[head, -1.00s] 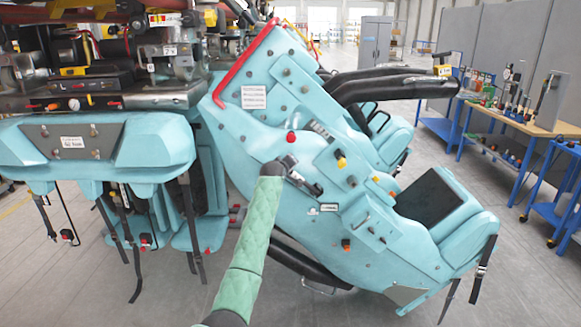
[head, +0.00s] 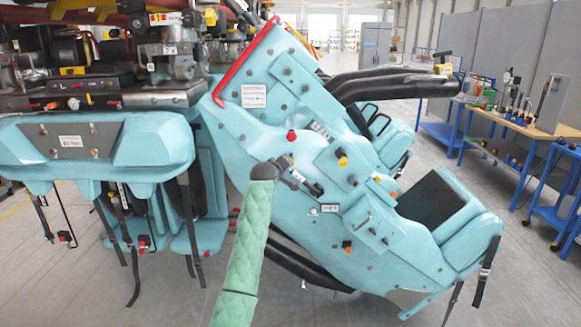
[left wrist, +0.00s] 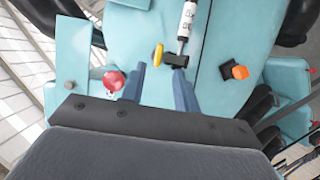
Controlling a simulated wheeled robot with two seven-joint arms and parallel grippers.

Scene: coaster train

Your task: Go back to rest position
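My left arm in its green padded sleeve rises from the bottom of the head view. Its left gripper (head: 308,184) is in front of the teal side panel (head: 250,125) of a coaster car. In the left wrist view the two blue fingers (left wrist: 160,82) are apart, with nothing clearly held between them. A yellow knob (left wrist: 158,54) and a black-ended cylinder fitting (left wrist: 184,35) show on the panel just beyond the fingertips. I cannot tell whether the fingers touch the panel. My right gripper is in neither view.
A red knob (left wrist: 113,80) and an orange knob (left wrist: 235,71) stick out of the panel close to the left gripper. Black padded bars (head: 400,85) project right. A teal seat unit with hanging straps (head: 135,270) is at left. A tool bench (head: 520,125) stands at right, with open floor before it.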

